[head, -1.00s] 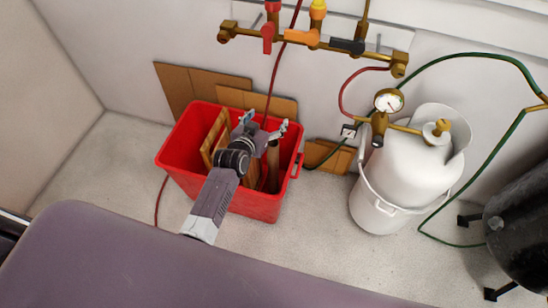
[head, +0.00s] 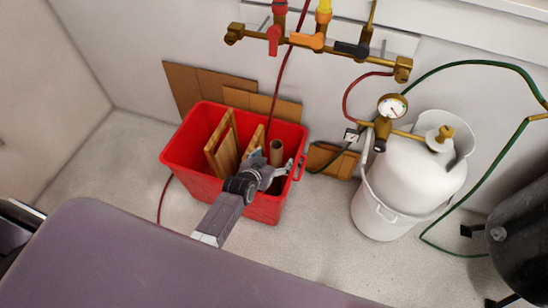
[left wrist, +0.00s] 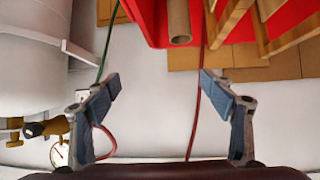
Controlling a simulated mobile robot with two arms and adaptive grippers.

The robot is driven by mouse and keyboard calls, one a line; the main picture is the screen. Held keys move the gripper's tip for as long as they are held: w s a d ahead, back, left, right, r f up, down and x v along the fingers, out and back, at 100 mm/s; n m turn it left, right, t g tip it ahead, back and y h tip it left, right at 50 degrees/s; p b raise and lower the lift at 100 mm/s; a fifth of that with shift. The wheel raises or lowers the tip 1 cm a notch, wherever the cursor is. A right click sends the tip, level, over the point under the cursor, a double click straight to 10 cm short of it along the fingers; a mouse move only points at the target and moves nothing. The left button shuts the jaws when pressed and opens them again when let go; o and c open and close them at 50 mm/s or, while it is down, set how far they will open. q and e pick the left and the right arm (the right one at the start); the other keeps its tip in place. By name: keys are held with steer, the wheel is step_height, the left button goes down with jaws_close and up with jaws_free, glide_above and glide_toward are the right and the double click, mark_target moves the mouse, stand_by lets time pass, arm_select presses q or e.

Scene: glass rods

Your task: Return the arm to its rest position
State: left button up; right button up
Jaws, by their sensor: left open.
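My left gripper (head: 270,172) is over the front right part of the red bin (head: 180,160) in the head view. In the left wrist view its two fingers (left wrist: 160,95) stand wide apart with nothing between them. A brown tube (head: 276,153) stands in the bin just beyond the gripper; its end also shows in the left wrist view (left wrist: 179,25). Wooden frames (head: 222,145) lean inside the bin to the left of the gripper. My right gripper is not in view.
A white gas cylinder (head: 410,165) stands in a white bucket (head: 385,215) to the right. A brass manifold with valves (head: 320,46) is on the wall. A red hose (head: 287,65) and a green hose (head: 470,64) run nearby. Cardboard (head: 200,85) leans behind the bin.

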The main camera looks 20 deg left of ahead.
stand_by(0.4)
arm_select(q)
steer(key=s+a+f+g, duration=0.1)
steer(key=s+f+g, duration=0.3)
steer(key=s+f, duration=1.1)
steer(key=s+a+f+g, duration=0.1)
steer(key=s+f+g, duration=0.2)
steer(key=s+f, duration=1.2)
steer(key=s+a+m+g+y, duration=0.1)
steer(key=s+a+g, duration=0.1)
steer(key=s, duration=1.9)
steer(key=shift+a+g, duration=0.2)
steer(key=shift+g, duration=0.5)
